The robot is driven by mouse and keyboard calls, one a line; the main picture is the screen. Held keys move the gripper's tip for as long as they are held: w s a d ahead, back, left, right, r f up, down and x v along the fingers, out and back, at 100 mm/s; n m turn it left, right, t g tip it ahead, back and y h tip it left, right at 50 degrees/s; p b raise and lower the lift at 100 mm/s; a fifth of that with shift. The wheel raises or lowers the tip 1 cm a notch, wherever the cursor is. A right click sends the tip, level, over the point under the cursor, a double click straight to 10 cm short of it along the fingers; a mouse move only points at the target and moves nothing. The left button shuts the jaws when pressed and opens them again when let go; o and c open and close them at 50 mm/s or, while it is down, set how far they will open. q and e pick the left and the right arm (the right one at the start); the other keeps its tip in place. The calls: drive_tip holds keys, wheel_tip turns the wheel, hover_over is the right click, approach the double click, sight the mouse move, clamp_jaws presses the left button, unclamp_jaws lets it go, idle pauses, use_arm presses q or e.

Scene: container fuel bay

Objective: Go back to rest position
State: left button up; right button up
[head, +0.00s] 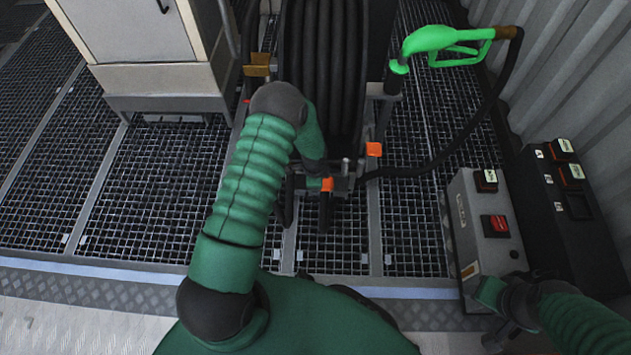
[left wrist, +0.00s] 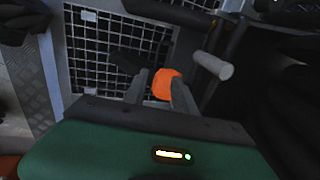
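My left arm reaches forward in the head view, with its gripper (head: 322,205) low in front of the hose reel (head: 327,60). In the left wrist view the fingers of my left gripper (left wrist: 160,88) stand apart. An orange valve handle (left wrist: 167,84) shows between and just beyond them; I cannot tell whether they touch it. In the head view, an orange handle (head: 327,184) is beside that gripper and another orange handle (head: 374,149) is higher to the right. My right gripper (head: 490,318) is low at the right, by the grey control box; its fingers are unclear.
A green fuel nozzle (head: 440,42) hangs at the upper right with a black hose (head: 480,115). The grey control box (head: 483,230) and a black box (head: 570,210) have red switches. A beige cabinet (head: 140,45) stands upper left. Grating floor (head: 150,180) is bare on the left.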

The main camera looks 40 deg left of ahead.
use_arm(q)
drive_tip(key=s+d+r+n, duration=0.2)
drive_tip(key=d+r+n, duration=0.1)
drive_tip(key=r, duration=0.6)
drive_tip(key=s+d+r+n, duration=0.3)
drive_tip(key=d+r, duration=0.1)
drive_tip(key=r, duration=0.5)
drive_tip(key=s+d+r+n+t+h+p, duration=0.1)
drive_tip(key=s+d+r+n, duration=0.2)
drive_tip(key=s+r, duration=0.25)
drive_tip(key=s+d+r+n+p, duration=0.1)
drive_tip(key=s+d+r+n, duration=0.25)
drive_tip(key=s+r, duration=0.2)
drive_tip(key=w+p+v, duration=0.3)
drive_tip(key=p+v, duration=0.9)
drive_tip(key=w+r+p+v, duration=0.1)
drive_tip(key=w+p+v, duration=0.1)
drive_tip(key=p+v, duration=0.9)
drive_tip(key=w+r+p+v, duration=0.1)
drive_tip(key=w+p+v, duration=0.2)
drive_tip(key=p+v, duration=0.9)
drive_tip(key=shift+a+r+m+p, duration=0.35)
drive_tip(key=shift+a+m+p, duration=0.1)
drive_tip(key=shift+p, duration=0.65)
drive_tip(key=shift+w, duration=0.15)
